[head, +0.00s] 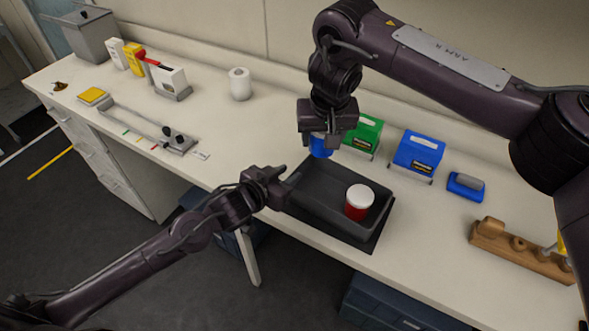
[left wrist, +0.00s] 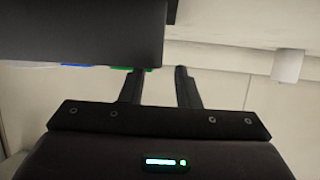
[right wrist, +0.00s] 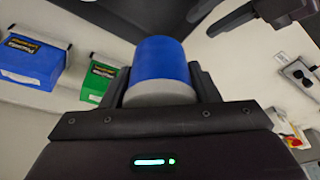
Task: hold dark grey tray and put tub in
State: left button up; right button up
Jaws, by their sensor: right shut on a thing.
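The dark grey tray (head: 315,218) lies on the bench near its front edge. A red tub with a white lid (head: 358,203) stands inside it, toward the right. My right gripper (head: 326,134) is shut on a blue tub (head: 320,149) above the tray's back left part. The blue tub with its pale grey end also shows between the fingers in the right wrist view (right wrist: 162,70). My left gripper (head: 283,182) is at the tray's left end, its fingers apart. In the left wrist view the tray (left wrist: 80,35) hides one fingertip; contact is unclear.
Behind the tray stand a green box (head: 364,133) and a blue box (head: 418,152). A blue and grey item (head: 466,186) and a wooden rack (head: 518,250) are to the right. A white roll (head: 240,84) stands at the back left. Bench between roll and tray is clear.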

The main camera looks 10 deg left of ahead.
aim_at(296, 170)
pick_arm(q)
jog(key=shift+x, duration=2.15)
grip_shut()
